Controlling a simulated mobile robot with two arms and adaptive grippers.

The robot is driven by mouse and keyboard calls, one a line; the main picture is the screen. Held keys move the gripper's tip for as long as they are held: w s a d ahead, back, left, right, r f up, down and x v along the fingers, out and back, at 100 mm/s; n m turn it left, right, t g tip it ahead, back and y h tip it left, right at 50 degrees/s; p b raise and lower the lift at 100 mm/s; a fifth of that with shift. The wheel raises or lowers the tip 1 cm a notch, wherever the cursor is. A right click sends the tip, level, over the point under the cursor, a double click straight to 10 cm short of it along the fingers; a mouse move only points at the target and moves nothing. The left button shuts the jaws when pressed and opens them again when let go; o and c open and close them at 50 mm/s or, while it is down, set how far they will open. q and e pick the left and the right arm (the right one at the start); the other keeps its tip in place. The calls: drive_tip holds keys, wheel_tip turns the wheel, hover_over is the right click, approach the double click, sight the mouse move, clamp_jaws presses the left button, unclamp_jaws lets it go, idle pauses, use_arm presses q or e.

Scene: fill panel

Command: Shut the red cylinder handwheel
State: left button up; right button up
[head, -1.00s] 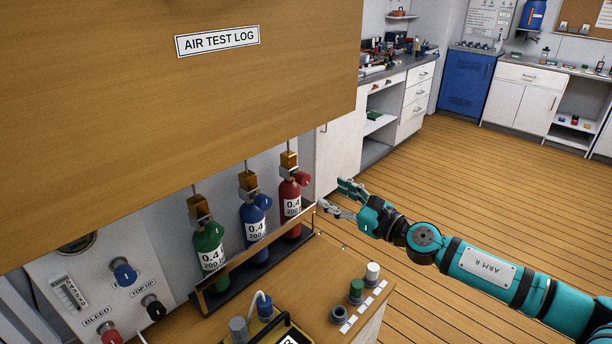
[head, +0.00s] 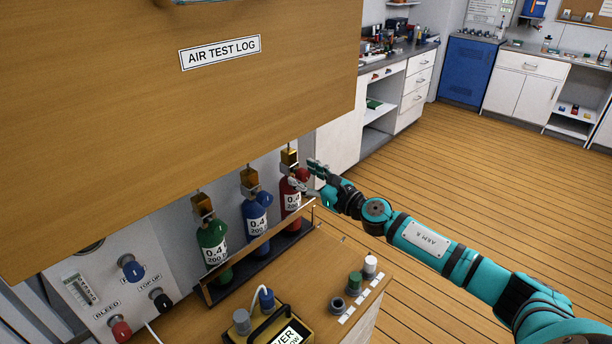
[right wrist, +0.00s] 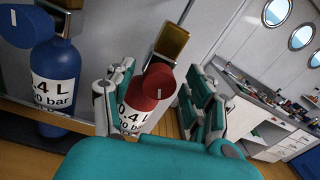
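The red cylinder (head: 291,197) stands upright at the right end of a row of three in a wooden rack, with a brass valve (head: 289,157) on top. Its red handwheel (head: 302,173) faces my right gripper (head: 308,177), which reaches in from the right. In the right wrist view the handwheel (right wrist: 153,84) shows a white mark and lies between the two spread fingers (right wrist: 157,102). The fingers look open and I see no contact. The gripper partly hides the handwheel in the head view. My left gripper is not in view.
A blue cylinder (head: 254,218) and a green cylinder (head: 212,243) stand left of the red one. The rack's wooden rail (head: 260,243) runs in front. A large wooden panel (head: 150,120) overhangs them. A yellow device (head: 270,328) sits on the bench. The floor on the right is clear.

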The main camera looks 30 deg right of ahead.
clamp_jaws()
drive_tip(key=shift+m, duration=0.3)
